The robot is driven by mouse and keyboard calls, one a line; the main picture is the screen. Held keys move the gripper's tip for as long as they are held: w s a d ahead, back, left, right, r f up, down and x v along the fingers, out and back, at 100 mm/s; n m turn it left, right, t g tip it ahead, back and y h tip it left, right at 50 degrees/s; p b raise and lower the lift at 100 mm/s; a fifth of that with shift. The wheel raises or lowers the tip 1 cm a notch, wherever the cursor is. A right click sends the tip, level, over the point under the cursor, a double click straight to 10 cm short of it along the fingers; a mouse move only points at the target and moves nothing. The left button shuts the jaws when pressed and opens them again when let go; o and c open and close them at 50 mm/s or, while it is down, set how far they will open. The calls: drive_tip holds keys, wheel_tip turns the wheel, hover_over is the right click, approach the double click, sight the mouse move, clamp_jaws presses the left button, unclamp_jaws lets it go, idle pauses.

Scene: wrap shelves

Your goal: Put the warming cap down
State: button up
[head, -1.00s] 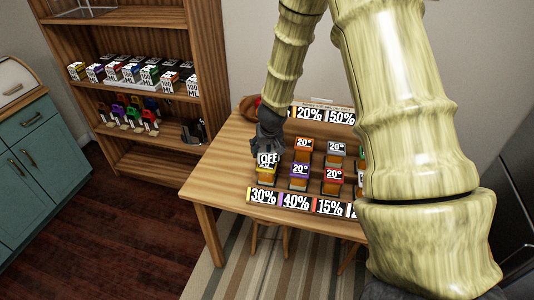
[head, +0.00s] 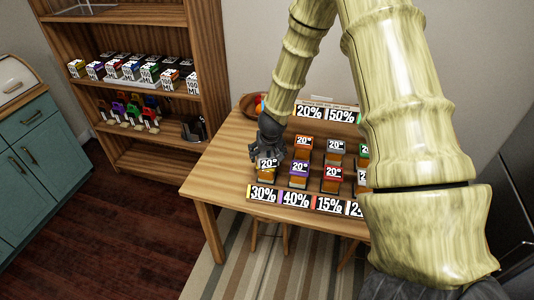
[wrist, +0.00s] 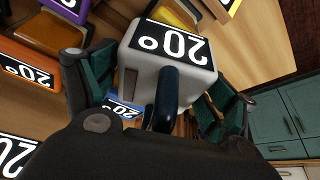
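The warming cap appears to be the pale grey-white block (wrist: 137,68) with a black "20°" label and a dark blue upright handle (wrist: 168,95), in the middle of the wrist view. My gripper (wrist: 160,90) has one green-padded finger on each side of the handle, with visible gaps, so it looks open around it. In the head view my gripper (head: 267,140) is low over the left end of the table, behind the yellow-capped block (head: 268,165). The pale cap is hidden there, and its contact with what lies below cannot be seen.
The table (head: 225,160) carries rows of labelled blocks, including orange (head: 304,142), purple (head: 300,167) and red (head: 333,172). Percent tags (head: 295,199) line the front edge. A bowl (head: 250,104) stands at the back left. A wooden shelf (head: 210,60) is left. The table's left end is clear.

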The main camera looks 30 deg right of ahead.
idle(0.3)
drive_tip(key=shift+s+a+r, duration=0.1)
drive_tip(key=shift+s+r, duration=0.05)
drive_tip(key=shift+r, duration=0.55)
drive_tip(key=b+v, duration=0.2)
drive_tip(key=v, duration=0.9)
drive_tip(key=s+a+f+n+g, duration=0.1)
drive_tip(key=s+a+f, duration=0.1)
drive_tip(key=s+f, duration=0.4)
drive_tip(key=s+a+f+g, duration=0.1)
drive_tip(key=s+a+f, duration=0.15)
drive_tip(key=f, duration=0.65)
drive_tip(key=s+a+f+n, duration=0.1)
drive_tip(key=s+a+f, duration=0.3)
drive_tip(key=s, duration=0.5)
drive_tip(key=s+a+f+n+g+y, duration=0.1)
drive_tip(key=s+a+f, duration=0.4)
drive_tip(key=s+f, duration=0.2)
drive_tip(key=s+a+f+n+g, duration=0.1)
drive_tip(key=s+a+f, duration=0.4)
drive_tip(key=s, duration=0.6)
drive_tip(key=shift+f+y, duration=0.4)
drive_tip(key=shift+f, duration=0.3)
